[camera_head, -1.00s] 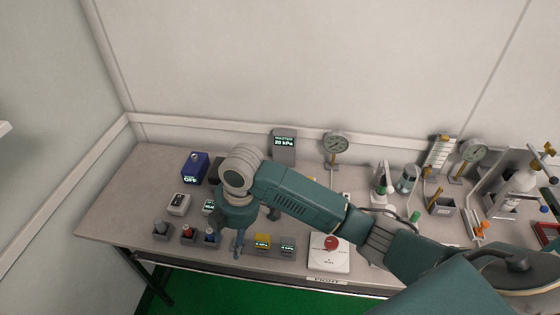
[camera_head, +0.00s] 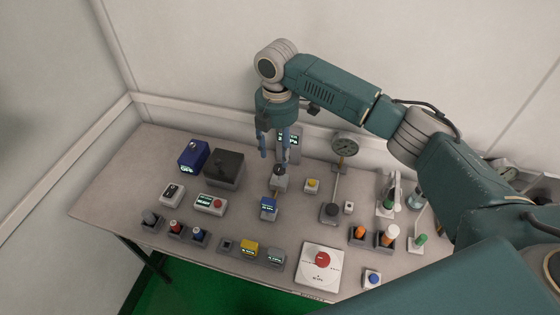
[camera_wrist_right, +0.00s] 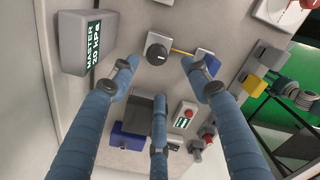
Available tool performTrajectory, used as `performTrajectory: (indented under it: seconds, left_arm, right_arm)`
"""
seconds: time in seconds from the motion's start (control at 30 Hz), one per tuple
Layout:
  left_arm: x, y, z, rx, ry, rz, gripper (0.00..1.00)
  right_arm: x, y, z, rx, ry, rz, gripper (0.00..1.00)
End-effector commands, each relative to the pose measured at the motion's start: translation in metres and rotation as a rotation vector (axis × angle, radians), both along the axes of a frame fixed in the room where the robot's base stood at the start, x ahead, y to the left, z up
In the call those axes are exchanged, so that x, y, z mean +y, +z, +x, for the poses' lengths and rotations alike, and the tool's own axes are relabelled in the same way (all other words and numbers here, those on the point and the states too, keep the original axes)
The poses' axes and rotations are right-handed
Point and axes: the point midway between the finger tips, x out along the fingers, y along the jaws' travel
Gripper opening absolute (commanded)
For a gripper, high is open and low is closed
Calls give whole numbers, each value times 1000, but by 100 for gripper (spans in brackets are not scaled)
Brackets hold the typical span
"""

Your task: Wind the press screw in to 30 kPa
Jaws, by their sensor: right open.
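The press screw's dark round knob (camera_head: 279,171) sits on a small grey block near the back middle of the table. The knob also shows in the wrist view (camera_wrist_right: 157,52), with a thin yellow tube leading to a small blue gauge (camera_head: 268,208). The master display (camera_wrist_right: 90,42) reads 20 kPa; in the head view it is partly behind my fingers. My right gripper (camera_head: 275,157) is open and empty, its blue fingers pointing down just above the knob. The fingers are spread in the wrist view (camera_wrist_right: 160,74), apart from the knob. My left gripper is out of view.
A dial gauge (camera_head: 345,145) stands right of the knob, and a yellow-topped button box (camera_head: 312,186) is close by. A dark box (camera_head: 225,168) and a blue box (camera_head: 194,156) stand to the left. A white plate with a red button (camera_head: 320,268) lies at the front.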

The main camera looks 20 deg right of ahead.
Motion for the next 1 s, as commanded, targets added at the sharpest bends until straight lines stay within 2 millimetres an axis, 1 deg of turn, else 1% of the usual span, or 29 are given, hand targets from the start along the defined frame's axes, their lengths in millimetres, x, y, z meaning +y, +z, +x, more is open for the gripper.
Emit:
performTrajectory:
  seconds: [0.03, 0.2, 0.33, 0.5, 0.77, 0.8, 0.87, 0.9, 1.0]
  left_arm:
    - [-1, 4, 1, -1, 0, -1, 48]
    - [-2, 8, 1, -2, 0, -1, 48]
    - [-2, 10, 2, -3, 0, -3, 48]
    - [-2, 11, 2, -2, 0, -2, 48]
    - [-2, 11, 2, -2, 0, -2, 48]
    - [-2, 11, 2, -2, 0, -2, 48]
    - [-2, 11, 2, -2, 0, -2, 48]
    - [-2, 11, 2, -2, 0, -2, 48]
    - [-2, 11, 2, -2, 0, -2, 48]
  right_arm:
    - [-1, -10, -1, 4, -3, -2, 48]
    - [-2, -41, -1, 3, -3, -2, 48]
    - [-1, -57, 0, 1, -3, -1, 48]
    - [-1, -67, 0, -1, -2, -1, 48]
    - [-1, -68, 0, -1, -2, -1, 48]
    - [-1, -68, 0, -1, -2, -1, 40]
    - [-1, -68, 0, -1, -2, -1, 28]
    - [-1, -68, 0, -1, -2, -1, 20]
    - [-1, -68, 0, -1, -2, -1, 3]
